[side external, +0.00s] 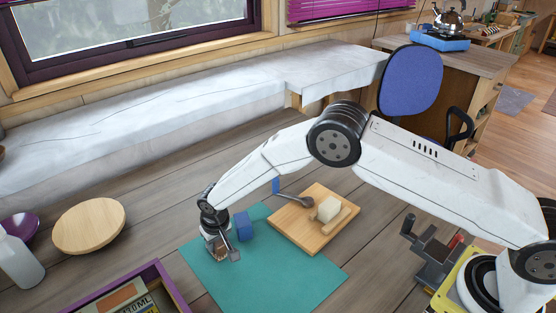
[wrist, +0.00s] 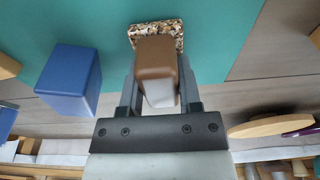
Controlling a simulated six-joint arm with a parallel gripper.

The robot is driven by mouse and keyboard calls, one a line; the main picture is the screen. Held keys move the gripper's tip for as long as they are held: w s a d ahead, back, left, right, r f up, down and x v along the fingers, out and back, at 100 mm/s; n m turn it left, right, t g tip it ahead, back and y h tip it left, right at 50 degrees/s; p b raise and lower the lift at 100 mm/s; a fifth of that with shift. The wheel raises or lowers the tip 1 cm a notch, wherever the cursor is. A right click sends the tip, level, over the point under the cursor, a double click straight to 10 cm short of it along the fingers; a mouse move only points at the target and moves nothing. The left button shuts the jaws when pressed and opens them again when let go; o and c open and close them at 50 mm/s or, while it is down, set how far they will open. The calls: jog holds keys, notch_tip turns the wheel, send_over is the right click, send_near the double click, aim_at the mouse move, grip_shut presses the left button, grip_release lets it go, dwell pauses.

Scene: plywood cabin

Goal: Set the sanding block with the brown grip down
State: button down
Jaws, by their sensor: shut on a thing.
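The sanding block with the brown grip (wrist: 156,58) is between the fingers of my gripper (wrist: 157,82) in the wrist view. Its speckled base (wrist: 158,30) shows beyond the grip, against the teal mat (wrist: 100,15). In the side external view my gripper (side external: 220,249) is low over the left part of the teal mat (side external: 270,285). The sanding block is largely hidden by the fingers there. I cannot tell whether its base touches the mat.
A blue block (side external: 244,227) stands on the mat close to my gripper. A purple tray (side external: 165,280) and round board (side external: 89,226) are left. The mat's front is clear.

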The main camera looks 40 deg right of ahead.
aim_at(221, 243)
jog(key=shift+f, duration=0.1)
jog(key=shift+c, duration=1.4)
grip_release()
notch_tip(221, 243, up, 12)
jog(key=s, duration=0.1)
jog(key=shift+s, duration=0.4)
jog(key=s+d+r, duration=0.3)
jog(key=s+d, duration=0.8)
jog(key=s, duration=0.1)
jog(key=s+d+r, duration=0.4)
jog(key=s+d, duration=0.7)
jog(key=s, duration=0.1)
jog(key=shift+d+r+t, duration=0.25)
jog(key=shift+t, duration=0.15)
